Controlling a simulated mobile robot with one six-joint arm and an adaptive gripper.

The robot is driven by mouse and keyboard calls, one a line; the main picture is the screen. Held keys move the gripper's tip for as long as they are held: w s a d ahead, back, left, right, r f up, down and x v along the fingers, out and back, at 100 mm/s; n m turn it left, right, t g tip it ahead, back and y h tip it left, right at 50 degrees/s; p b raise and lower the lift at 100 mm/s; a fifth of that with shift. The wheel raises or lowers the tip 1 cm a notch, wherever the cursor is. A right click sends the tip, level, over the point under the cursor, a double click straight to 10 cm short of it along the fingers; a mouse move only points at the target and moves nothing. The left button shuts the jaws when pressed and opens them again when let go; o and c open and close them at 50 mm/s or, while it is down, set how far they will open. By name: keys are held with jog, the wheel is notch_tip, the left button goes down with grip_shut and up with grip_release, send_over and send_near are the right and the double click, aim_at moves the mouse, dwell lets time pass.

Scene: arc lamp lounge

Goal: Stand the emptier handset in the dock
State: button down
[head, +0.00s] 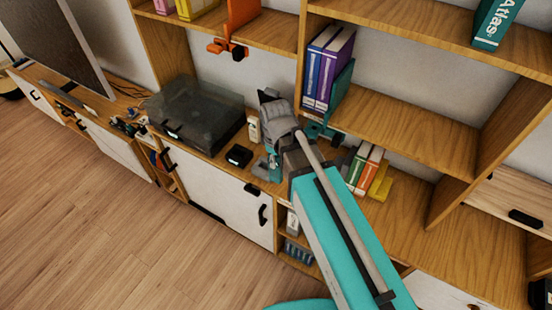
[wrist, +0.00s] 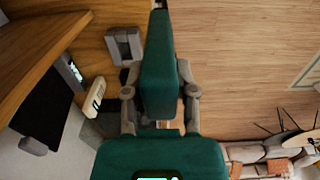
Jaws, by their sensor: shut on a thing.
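My gripper (head: 276,163) is shut on a teal slab-shaped thing, apparently a handset, above the low cabinet top. In the wrist view the teal handset (wrist: 160,65) stands edge-on between the two grey fingers; its face and any charge reading are hidden. A pale handset-like thing (head: 253,130) stands behind, near the wall; it also shows in the wrist view (wrist: 96,97), its small display unreadable. A grey slotted block (wrist: 125,47) lies ahead of the gripper, apart from the held handset. A small black box (head: 238,156) sits left of the gripper. I cannot tell which is the dock.
A record player with a dark cover (head: 196,115) stands left on the cabinet. Shelf boards (head: 400,110) rise at the right. The wooden floor (head: 90,215) is clear.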

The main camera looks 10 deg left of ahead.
jog(key=shift+f, duration=0.1)
notch_tip(320, 180, down, 2)
jog(key=shift+f+b, duration=0.1)
jog(key=shift+b, duration=1.05)
jog(key=shift+a, duration=0.1)
jog(key=shift+s+a, duration=0.2)
jog(key=shift+a, duration=0.15)
jog(key=shift+s, duration=0.15)
